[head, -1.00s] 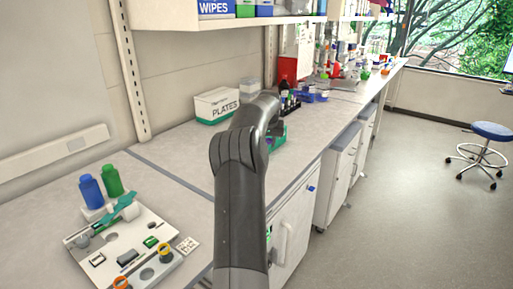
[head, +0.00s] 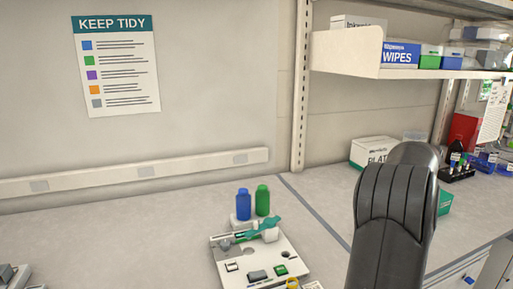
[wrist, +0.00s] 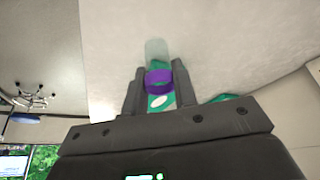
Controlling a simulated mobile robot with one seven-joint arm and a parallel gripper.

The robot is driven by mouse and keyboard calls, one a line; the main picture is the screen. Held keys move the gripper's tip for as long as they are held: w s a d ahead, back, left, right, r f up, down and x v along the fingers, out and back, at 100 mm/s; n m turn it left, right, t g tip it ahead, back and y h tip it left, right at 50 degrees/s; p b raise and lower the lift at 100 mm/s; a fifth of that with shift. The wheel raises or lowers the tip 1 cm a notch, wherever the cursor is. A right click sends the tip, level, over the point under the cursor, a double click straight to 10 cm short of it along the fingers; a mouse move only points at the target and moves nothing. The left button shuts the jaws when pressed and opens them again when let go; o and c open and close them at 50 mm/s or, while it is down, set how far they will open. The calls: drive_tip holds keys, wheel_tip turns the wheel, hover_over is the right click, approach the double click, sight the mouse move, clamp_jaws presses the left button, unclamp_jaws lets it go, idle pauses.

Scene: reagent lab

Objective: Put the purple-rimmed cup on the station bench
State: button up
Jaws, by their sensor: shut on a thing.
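In the wrist view, the purple-rimmed cup (wrist: 158,77) is a small clear vessel with a purple band. It sits between the two fingers of my gripper (wrist: 158,84), which is shut on it. Green shows just behind the band, and I cannot tell what it belongs to. In the head view, my dark arm hides the gripper and the cup. The pale bench (head: 130,235) runs along the wall. On it, left of my arm, lies a white station board (head: 236,255) with small fittings and a teal piece.
A blue bottle (head: 244,205) and a green bottle (head: 262,201) stand behind the board. A grey object (head: 14,278) is at the lower left edge. A white plates box (head: 372,150) is partly behind my arm. A shelf (head: 345,55) overhangs the bench. The bench left of the bottles is clear.

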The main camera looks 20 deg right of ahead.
drive_tip(key=a+n, duration=0.2)
drive_tip(key=a, duration=1.7)
drive_tip(key=shift+s+t+y, duration=0.3)
drive_tip(key=shift+s+t, duration=0.1)
drive_tip(key=shift+s, duration=0.05)
drive_tip(key=shift+d, duration=0.15)
drive_tip(key=s+d+f+m, duration=0.1)
drive_tip(key=d, duration=1.4)
drive_tip(key=s+d+f+m+g, duration=0.1)
drive_tip(key=d+f+m, duration=0.1)
drive_tip(key=d, duration=1.3)
drive_tip(key=shift+d+h, duration=0.35)
drive_tip(key=shift+h, duration=0.05)
drive_tip(key=w+f, duration=0.2)
drive_tip(key=w, duration=0.1)
drive_tip(key=w+a+f, duration=0.1)
drive_tip(key=w+f, duration=0.1)
drive_tip(key=w, duration=0.2)
drive_tip(key=w+f, duration=0.3)
drive_tip(key=w, duration=0.1)
drive_tip(key=shift+w+a, duration=0.2)
drive_tip(key=shift+a, duration=0.15)
drive_tip(key=shift+f, duration=1.8)
